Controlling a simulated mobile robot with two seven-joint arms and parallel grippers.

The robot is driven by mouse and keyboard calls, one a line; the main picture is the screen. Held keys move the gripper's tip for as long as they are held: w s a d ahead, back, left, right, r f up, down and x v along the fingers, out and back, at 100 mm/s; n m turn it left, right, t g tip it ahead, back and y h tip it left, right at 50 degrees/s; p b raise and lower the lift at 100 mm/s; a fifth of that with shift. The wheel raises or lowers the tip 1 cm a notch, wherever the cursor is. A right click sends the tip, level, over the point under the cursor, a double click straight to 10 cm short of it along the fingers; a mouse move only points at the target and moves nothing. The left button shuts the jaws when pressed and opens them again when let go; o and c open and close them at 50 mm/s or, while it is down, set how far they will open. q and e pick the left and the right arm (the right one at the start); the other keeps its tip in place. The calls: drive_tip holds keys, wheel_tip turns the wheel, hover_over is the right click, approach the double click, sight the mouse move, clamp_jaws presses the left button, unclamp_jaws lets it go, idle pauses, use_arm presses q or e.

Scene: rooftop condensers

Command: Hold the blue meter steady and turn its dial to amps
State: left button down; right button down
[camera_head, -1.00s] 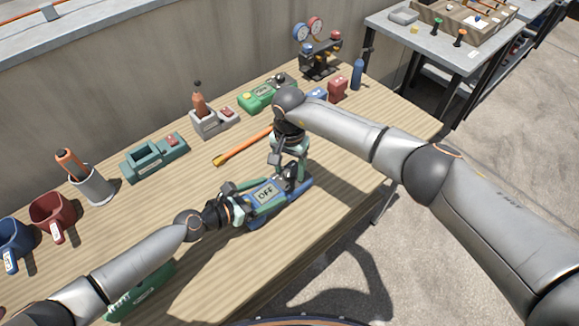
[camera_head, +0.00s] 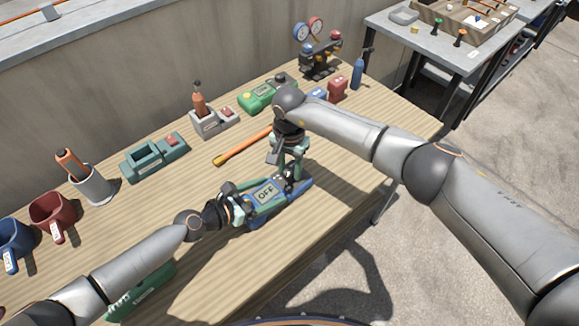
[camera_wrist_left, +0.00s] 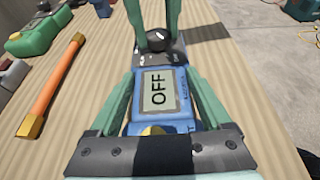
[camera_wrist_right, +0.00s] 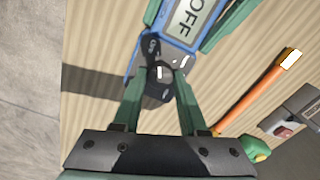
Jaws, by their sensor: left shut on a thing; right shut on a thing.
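The blue meter (camera_head: 255,207) lies flat on the wooden table, and its screen reads OFF. The screen also shows in the left wrist view (camera_wrist_left: 159,91). My left gripper (camera_head: 250,196) is shut on the meter's body, one green finger along each side of the screen. My right gripper (camera_wrist_right: 160,82) points down and is shut on the dark dial (camera_wrist_right: 158,72) at the meter's other end. The dial also shows between the right fingers in the left wrist view (camera_wrist_left: 157,42). The dial's markings are mostly hidden by the fingers.
An orange rod (camera_head: 243,147) lies behind the meter. Docks, a green meter (camera_head: 268,93), mugs (camera_head: 52,215) and a gauge set (camera_head: 320,57) line the wall side. A green case (camera_head: 140,292) lies near the left arm. The table's front right is clear.

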use_arm(q)
drive_tip(key=shift+f, duration=0.1)
use_arm(e)
drive_tip(key=m, duration=1.1)
drive_tip(key=shift+m, duration=0.4)
drive_tip(key=m, duration=1.1)
drive_tip(key=shift+m, duration=0.4)
drive_tip(key=shift+c, duration=2.2)
unclamp_jaws()
drive_tip(key=shift+r, duration=0.1)
